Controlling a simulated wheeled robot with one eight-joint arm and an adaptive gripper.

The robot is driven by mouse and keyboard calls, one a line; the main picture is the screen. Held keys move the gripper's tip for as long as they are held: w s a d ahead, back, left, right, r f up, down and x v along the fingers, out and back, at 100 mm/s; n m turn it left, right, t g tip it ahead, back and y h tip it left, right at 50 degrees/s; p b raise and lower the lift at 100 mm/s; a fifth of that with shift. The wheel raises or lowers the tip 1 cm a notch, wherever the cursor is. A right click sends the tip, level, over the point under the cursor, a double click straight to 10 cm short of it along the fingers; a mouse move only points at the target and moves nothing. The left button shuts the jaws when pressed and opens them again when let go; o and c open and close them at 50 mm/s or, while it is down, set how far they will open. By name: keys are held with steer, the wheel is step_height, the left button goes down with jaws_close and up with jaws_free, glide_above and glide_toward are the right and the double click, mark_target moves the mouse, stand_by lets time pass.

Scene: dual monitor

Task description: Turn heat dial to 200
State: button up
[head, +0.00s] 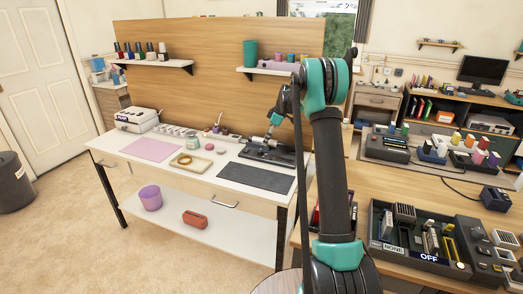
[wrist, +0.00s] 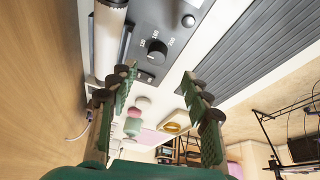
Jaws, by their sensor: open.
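The heat dial (wrist: 156,50) is a round black knob on the grey panel (wrist: 175,20) of a machine, with several printed numbers around it, one reading like 200. I cannot tell which number it points to. In the head view the dark machine (head: 283,157) sits on the white table, and its dial is too small to make out. My gripper (wrist: 158,78) is open and empty, its two green-padded fingers on either side of the view with the dial seen between and beyond the tips. No contact with the dial shows. In the head view my gripper (head: 272,122) is over the machine.
A white roller (wrist: 108,35) lies along the machine beside the panel. A dark ribbed mat (head: 255,180) lies in front of the machine. A wooden tray (head: 191,165) and a pink mat (head: 152,150) are to the left. A wooden back panel (head: 215,90) rises behind.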

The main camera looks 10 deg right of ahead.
mark_target(261, 150)
steer(key=shift+w+a+f, duration=0.15)
steer(key=shift+w+f, duration=0.2)
steer(key=shift+f, duration=0.05)
steer(key=shift+x, duration=3.45)
jaws_close()
